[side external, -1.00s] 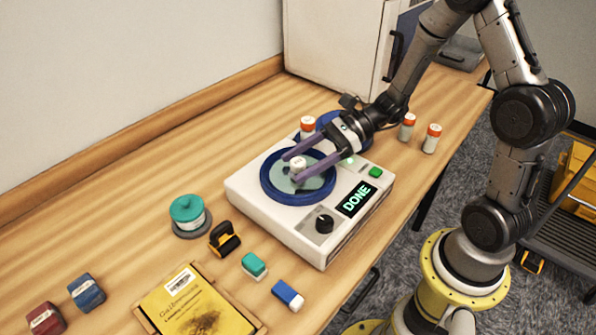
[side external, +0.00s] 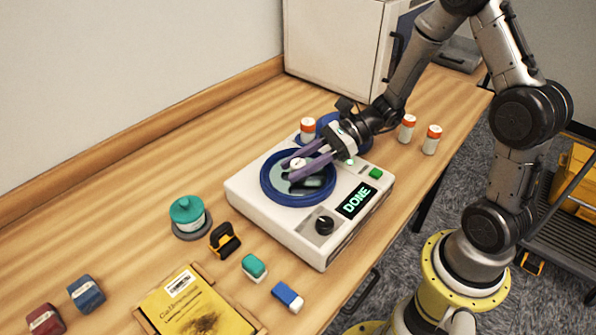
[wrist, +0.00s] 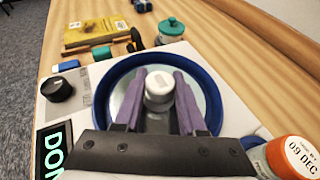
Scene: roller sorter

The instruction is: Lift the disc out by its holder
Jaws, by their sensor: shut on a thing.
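The disc (side external: 284,184) lies in the round blue-rimmed well of the white machine (side external: 250,197), whose display (side external: 357,199) reads DONE. Its holder, a short white knob (side external: 297,163), stands at the disc's centre. My gripper (side external: 297,168) has its purple fingers shut on the holder, one on each side. In the wrist view the white holder (wrist: 159,88) sits between the fingertips, with the pale disc (wrist: 205,98) around it inside the blue rim (wrist: 104,92). The fingers hide part of the disc. I cannot tell any gap under the disc.
An orange-capped bottle (side external: 308,130) stands close behind the machine; two more (side external: 407,128) (side external: 432,139) stand to the right. A teal-lidded jar (side external: 188,215), a yellow book (side external: 193,305) and small blocks lie in front. A white cabinet (side external: 335,45) stands at the back.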

